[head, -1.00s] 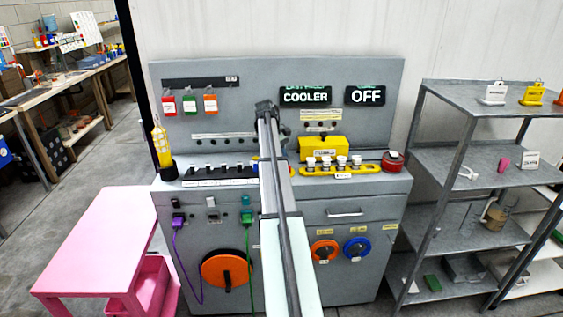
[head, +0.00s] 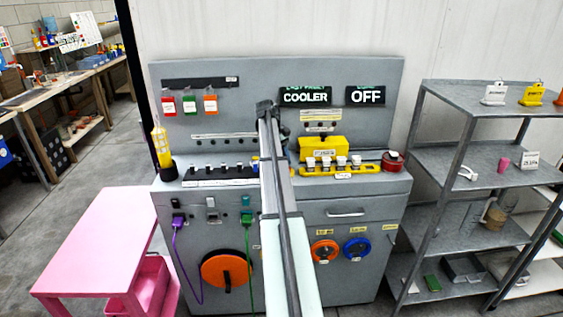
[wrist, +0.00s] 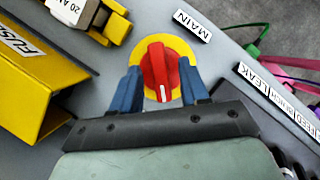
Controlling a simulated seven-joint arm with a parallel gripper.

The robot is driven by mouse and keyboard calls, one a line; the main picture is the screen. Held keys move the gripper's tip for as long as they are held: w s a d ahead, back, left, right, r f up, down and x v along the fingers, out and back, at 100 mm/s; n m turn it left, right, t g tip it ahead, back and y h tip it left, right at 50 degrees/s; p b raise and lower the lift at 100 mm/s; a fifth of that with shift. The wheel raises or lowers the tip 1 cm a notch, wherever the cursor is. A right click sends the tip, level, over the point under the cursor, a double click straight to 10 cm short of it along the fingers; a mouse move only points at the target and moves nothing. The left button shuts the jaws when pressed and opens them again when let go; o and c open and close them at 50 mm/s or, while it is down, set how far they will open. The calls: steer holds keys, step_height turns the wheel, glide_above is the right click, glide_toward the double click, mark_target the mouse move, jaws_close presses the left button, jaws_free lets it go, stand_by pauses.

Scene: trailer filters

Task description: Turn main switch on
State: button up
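The main switch is a red rotary knob (wrist: 158,70) on a yellow disc (wrist: 177,50), beside a "MAIN" label (wrist: 192,27) in the wrist view. The knob's white mark points toward the bottom of the wrist picture. My gripper (wrist: 161,84) is open, with one blue finger on each side of the knob. Small gaps show between the fingers and the red knob. In the head view my arm hides the switch and the fingertips. A display (head: 367,95) on the back panel reads "OFF", beside one reading "COOLER" (head: 305,96).
A yellow fuse box (head: 321,146) stands on the grey bench close to my arm; it also shows in the wrist view (wrist: 40,70). A red round object (head: 392,161) sits at the bench's right. Purple (head: 178,222) and green (head: 247,220) plugs are on the front. Metal shelves (head: 470,155) stand right.

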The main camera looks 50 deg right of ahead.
stand_by(0.3)
steer(key=n+h, duration=0.1)
steer(key=n, duration=0.3)
steer(key=shift+s+a+h, duration=0.1)
steer(key=shift+a+h, duration=0.1)
steer(key=shift+h, duration=0.2)
steer(key=n+t+h, duration=0.1)
steer(key=n, duration=0.3)
steer(key=shift+a+n, duration=0.1)
steer(key=shift+n, duration=0.3)
steer(key=a+v, duration=0.1)
steer(key=v, duration=1.2)
steer(key=s+a+f+y, duration=0.1)
steer(key=s+a+f, duration=0.1)
steer(key=a+f, duration=0.9)
steer(key=s+a+f+t+y, duration=0.1)
steer(key=s+a+f+y, duration=0.1)
steer(key=a+f, duration=0.9)
steer(key=a, duration=0.5)
steer(key=shift+s+f, duration=0.25)
steer(key=shift+f, duration=0.05)
